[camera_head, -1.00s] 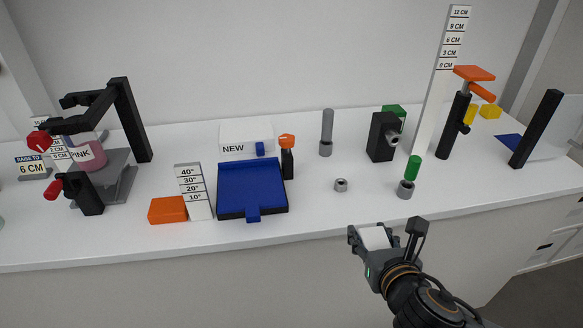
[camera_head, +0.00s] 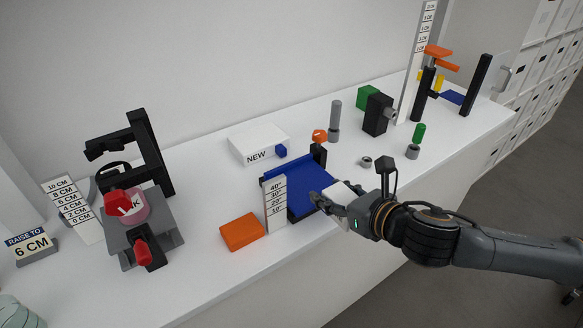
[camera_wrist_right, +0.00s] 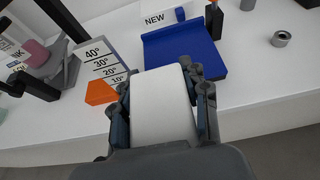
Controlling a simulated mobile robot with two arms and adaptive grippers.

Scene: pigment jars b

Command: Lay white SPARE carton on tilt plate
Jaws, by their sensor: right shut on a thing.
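My right gripper (camera_head: 340,198) is shut on a white carton (camera_head: 345,190), and the carton also fills the space between the fingers in the right wrist view (camera_wrist_right: 162,105). No lettering shows on the carton's visible faces. The blue tilt plate (camera_head: 304,196) lies just beyond the gripper, partly hidden by the fingers and by the angle scale in the head view. In the right wrist view the tilt plate (camera_wrist_right: 200,50) is ahead of the carton, up and to the right. The carton overlaps its near edge in the picture; I cannot tell whether they touch. My left gripper is not in view.
The angle scale (camera_head: 274,203) and an orange block (camera_head: 242,231) stand left of the plate. A white NEW carton (camera_head: 258,147) is behind it. An orange-topped knob (camera_head: 320,136) stands at its back right. A jar (camera_head: 133,207) sits in the black-framed stand further left.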

